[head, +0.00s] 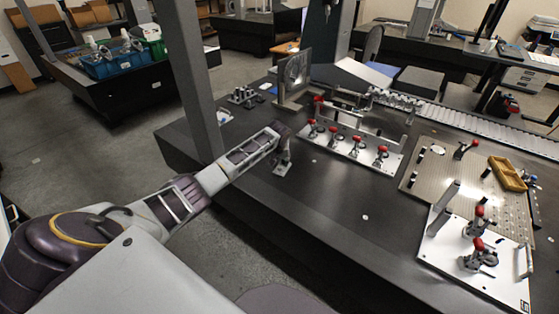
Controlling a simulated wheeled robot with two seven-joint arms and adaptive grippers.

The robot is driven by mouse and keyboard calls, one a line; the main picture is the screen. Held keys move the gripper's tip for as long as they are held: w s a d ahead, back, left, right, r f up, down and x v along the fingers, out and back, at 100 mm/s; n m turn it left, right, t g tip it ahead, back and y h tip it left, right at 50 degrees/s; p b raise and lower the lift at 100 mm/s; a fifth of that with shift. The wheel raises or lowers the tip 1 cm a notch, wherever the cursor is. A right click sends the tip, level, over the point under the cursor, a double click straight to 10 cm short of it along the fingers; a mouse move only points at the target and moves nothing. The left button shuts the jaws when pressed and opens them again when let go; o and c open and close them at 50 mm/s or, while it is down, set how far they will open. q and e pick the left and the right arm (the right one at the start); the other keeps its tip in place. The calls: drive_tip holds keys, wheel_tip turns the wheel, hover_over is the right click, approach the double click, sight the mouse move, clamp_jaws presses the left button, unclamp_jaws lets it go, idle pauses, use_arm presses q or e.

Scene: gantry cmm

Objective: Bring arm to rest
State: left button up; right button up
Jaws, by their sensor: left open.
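My left arm reaches in from the lower left over the dark table's near edge. My left gripper (283,168) points down just above the dark table (330,215), close to its left part. It is open, and I see nothing held in it. The fingers are small in this view. My right gripper does not show.
A white plate with red-tipped clamps (352,150) lies right of the gripper. A perforated plate (440,185) holds a yellow tray (507,174). Another white clamp plate (455,262) is at lower right. A grey post (190,80) rises beside my arm. The front tabletop is clear.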

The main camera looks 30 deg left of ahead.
use_arm(q)
drive_tip(key=shift+d+f, duration=0.1)
idle(0.4)
